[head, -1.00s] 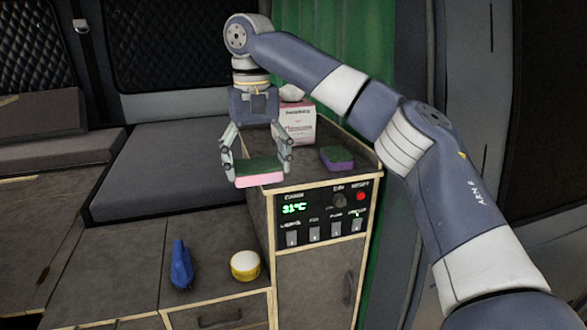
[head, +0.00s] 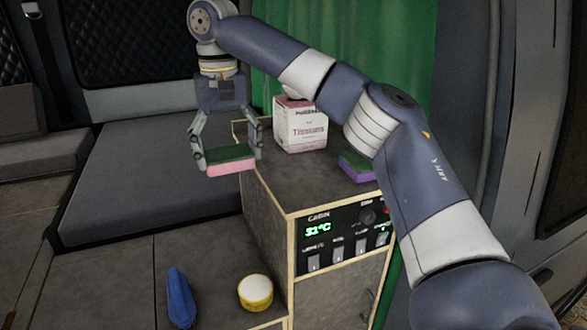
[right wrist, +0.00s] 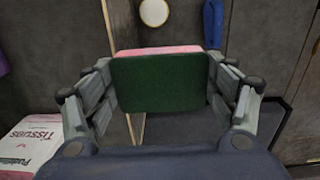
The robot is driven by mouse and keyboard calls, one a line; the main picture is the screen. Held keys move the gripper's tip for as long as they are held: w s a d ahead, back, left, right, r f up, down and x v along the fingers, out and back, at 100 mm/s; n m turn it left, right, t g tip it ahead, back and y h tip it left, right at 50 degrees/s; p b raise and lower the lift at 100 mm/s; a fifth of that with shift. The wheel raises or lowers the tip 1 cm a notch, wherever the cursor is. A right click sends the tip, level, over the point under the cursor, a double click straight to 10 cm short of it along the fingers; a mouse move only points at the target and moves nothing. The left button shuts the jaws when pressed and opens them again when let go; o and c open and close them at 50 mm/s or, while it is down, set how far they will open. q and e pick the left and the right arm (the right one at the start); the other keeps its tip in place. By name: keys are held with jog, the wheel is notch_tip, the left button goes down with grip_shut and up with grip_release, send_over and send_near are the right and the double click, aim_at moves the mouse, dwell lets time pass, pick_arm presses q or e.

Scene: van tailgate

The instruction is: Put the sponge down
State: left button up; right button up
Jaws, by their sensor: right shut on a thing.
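A sponge (head: 231,160) with a green top and pink underside is held flat between the fingers of my right gripper (head: 229,156). In the head view it hangs in the air at the left edge of the cabinet top, in front of the grey cushion. The right wrist view shows the sponge (right wrist: 160,82) from its green side, with the right gripper's fingers (right wrist: 160,85) shut on its two ends. A second sponge, green and purple (head: 357,168), lies on the cabinet top (head: 280,185) at the right, partly behind my arm. My left gripper is not in view.
A tissue box (head: 300,126) stands at the back of the cabinet top. The front panel (head: 340,237) carries switches and a display. A yellow-and-white round tin (head: 255,292) and a blue object (head: 181,298) stand on the lower surface. The cabinet top's front left is clear.

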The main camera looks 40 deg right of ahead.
jog(key=s+d, duration=0.2)
jog(key=d, duration=0.1)
jog(key=s+d+p, duration=0.1)
jog(key=s+d, duration=0.4)
jog(key=d, duration=0.1)
jog(key=shift+s+p, duration=0.15)
jog(key=shift+p, duration=0.2)
jog(key=d, duration=0.1)
jog(key=s+d, duration=0.1)
jog(key=d, duration=0.1)
jog(key=shift+s+f+p, duration=0.15)
jog(key=shift+f+p, duration=0.15)
jog(key=shift+p, duration=0.05)
jog(key=d, duration=0.2)
jog(key=shift+s+d+f, duration=0.3)
jog(key=shift+s+f, duration=0.2)
jog(key=shift+f, duration=0.1)
jog(key=shift+a+f, duration=0.1)
jog(key=shift+f, duration=0.25)
jog(key=shift+a+f, duration=0.15)
jog(key=shift+f, duration=0.95)
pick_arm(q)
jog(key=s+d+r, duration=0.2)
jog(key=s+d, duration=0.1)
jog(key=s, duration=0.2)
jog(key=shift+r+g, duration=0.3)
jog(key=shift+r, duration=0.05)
pick_arm(e)
jog(key=shift+d, duration=0.2)
